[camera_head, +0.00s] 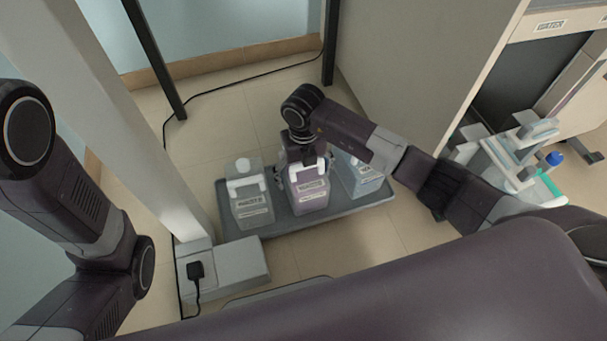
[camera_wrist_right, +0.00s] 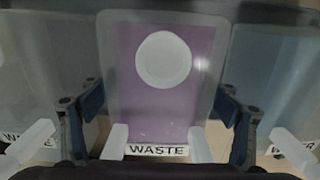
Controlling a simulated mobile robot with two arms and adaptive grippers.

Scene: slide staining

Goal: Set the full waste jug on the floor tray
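The waste jug (camera_head: 310,194) holds purple liquid and stands upright in the middle of the grey floor tray (camera_head: 338,211). In the right wrist view the waste jug (camera_wrist_right: 165,100) shows its round white cap and a "WASTE" label. My right gripper (camera_head: 303,158) reaches down over this jug, hiding its top in the head view. In the wrist view the fingers of my right gripper (camera_wrist_right: 160,112) are wide apart, one at each side of the jug, and look open. Any contact is unclear. My left arm shows at the left, but its gripper is out of view.
A clear jug (camera_head: 250,198) stands left of the waste jug and a bluish jug (camera_head: 357,176) stands right, both close beside it on the tray. A white pillar's base box (camera_head: 222,265) with a plug is at front left. A beige cabinet (camera_head: 415,65) rises behind right.

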